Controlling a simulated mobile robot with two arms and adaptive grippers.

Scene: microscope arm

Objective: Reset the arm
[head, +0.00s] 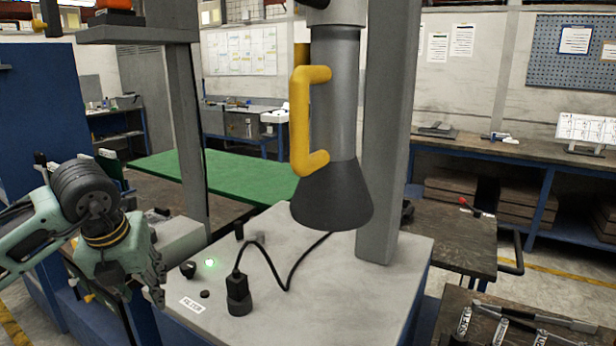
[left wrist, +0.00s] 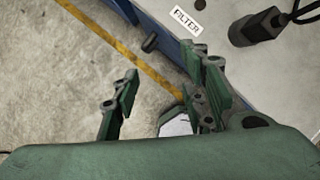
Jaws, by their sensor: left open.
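The microscope arm hangs at the centre of the head view, a grey cylinder (head: 334,100) with a black cone (head: 331,195) at its lower end. A yellow handle (head: 300,120) is on its left side. The cone is above the light grey cabinet top (head: 330,270). My left gripper (head: 158,275) is at the cabinet's left edge, well left of and below the handle. In the left wrist view its fingers (left wrist: 160,100) are apart, with no object held between them. My right gripper is in neither view.
On the cabinet top are a black plug (head: 238,295) with a cable, a green light (head: 210,262), a black knob (head: 188,269) and a FILTER label (head: 192,304). A grey post (head: 388,130) stands right of the arm. Tools lie on a bench (head: 480,310) at lower right.

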